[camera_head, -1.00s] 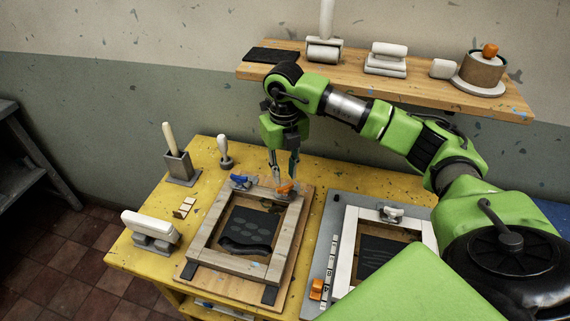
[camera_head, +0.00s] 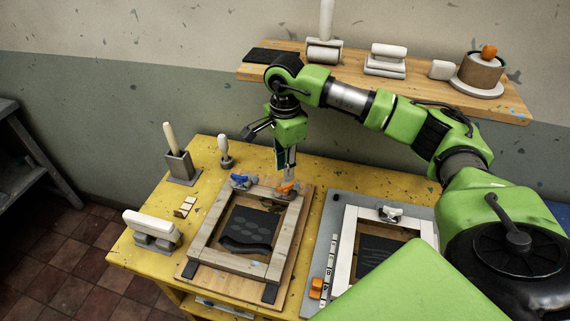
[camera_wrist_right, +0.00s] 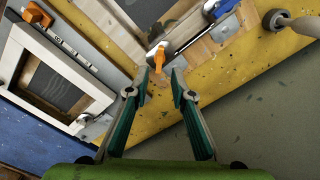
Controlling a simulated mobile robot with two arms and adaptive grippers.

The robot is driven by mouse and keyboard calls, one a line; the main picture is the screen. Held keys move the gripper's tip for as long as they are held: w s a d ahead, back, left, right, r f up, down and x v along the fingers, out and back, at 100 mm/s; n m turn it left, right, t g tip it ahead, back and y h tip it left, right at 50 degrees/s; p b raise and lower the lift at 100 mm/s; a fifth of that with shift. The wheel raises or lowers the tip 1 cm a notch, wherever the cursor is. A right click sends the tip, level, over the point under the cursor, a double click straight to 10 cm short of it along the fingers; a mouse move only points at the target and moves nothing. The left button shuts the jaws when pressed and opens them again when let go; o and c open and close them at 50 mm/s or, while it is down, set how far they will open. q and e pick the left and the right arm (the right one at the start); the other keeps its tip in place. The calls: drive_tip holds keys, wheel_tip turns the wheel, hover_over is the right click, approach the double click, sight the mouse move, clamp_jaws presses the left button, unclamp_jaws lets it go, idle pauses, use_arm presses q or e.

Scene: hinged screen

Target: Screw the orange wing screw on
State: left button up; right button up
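The orange wing screw (camera_head: 286,187) sits at the back right corner of the wooden screen frame (camera_head: 203,237). A blue wing screw (camera_head: 240,181) sits at the back left corner. My right gripper (camera_head: 289,178) points down right above the orange screw. In the right wrist view its two fingers (camera_wrist_right: 160,75) are spread apart, and the orange screw (camera_wrist_right: 158,57) shows in the gap just past the tips. Nothing is clamped between them. The blue screw also shows in the wrist view (camera_wrist_right: 222,8). My left gripper is not in view.
A second, white frame (camera_head: 345,250) on a grey board stands to the right, with an orange block (camera_head: 317,288) beside it. Grey holders and a white-handled tool (camera_head: 224,153) stand on the yellow table's left part. A wooden shelf (camera_head: 420,92) is behind my right arm.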

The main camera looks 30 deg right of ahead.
sight(285, 186)
drive_tip(key=shift+n, duration=0.9)
wheel_tip(285, 186, down, 8)
drive_tip(key=b, duration=0.3)
drive_tip(key=shift+r+b, duration=0.2)
drive_tip(key=shift+b, duration=0.15)
drive_tip(key=shift+w+r, duration=0.1)
drive_tip(key=shift+r, duration=0.25)
clamp_jaws()
drive_tip(key=m, duration=0.6)
drive_tip(key=shift+r, duration=0.1)
drive_tip(key=m, duration=0.4)
drive_tip(key=shift+m, duration=0.3)
drive_tip(key=m, duration=0.3)
drive_tip(key=shift+m, duration=0.4)
drive_tip(key=m, duration=0.4)
drive_tip(key=shift+r, duration=0.1)
drive_tip(key=m, duration=0.4)
drive_tip(key=shift+w, duration=0.1)
drive_tip(key=m, duration=0.7)
drive_tip(key=shift+d, duration=0.1)
drive_tip(key=shift+o, duration=1)
unclamp_jaws()
